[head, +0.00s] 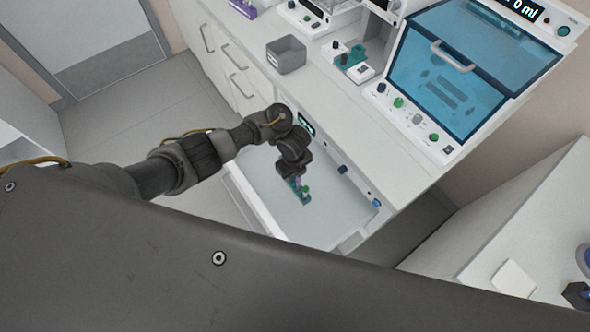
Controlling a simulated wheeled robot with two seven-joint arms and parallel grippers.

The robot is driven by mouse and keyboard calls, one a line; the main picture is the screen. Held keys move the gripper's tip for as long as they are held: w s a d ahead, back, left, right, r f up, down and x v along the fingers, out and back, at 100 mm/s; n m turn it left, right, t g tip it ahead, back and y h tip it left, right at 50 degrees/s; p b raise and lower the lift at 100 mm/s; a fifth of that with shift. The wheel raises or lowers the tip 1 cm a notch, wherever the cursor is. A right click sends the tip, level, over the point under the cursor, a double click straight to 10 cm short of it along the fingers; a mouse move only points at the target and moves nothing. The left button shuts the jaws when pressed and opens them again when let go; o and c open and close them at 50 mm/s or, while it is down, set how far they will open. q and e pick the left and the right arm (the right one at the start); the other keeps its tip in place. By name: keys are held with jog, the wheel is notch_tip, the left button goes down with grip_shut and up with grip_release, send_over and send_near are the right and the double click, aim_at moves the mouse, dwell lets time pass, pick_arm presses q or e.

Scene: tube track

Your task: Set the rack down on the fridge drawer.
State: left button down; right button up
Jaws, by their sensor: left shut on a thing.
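My left gripper (297,178) points down over the open fridge drawer (322,227) and is shut on a small teal rack (305,200). The rack carries tubes; a purple cap and a green cap show. Most of the rack's upper part is hidden under the gripper. The rack is over the drawer's pale floor; I cannot tell whether it touches. The drawer is pulled out from under the counter and its visible floor is otherwise bare. My right gripper is not in view.
The white counter (345,108) above the drawer holds a grey bin (286,54), a teal holder (349,60) and a machine with a blue transparent lid (470,60). Another worktop (540,220) stands at the right. Bare drawer floor lies around the rack.

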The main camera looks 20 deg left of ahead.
aim_at(293, 182)
pick_arm(q)
jog(key=shift+f, duration=0.3)
jog(key=shift+f+b, duration=0.8)
jog(key=shift+b, duration=0.3)
jog(key=shift+a, duration=0.1)
jog(key=shift+f, duration=0.45)
jog(key=shift+f+b, duration=0.35)
jog(key=shift+b, duration=0.1)
jog(key=c, duration=1.1)
grip_release()
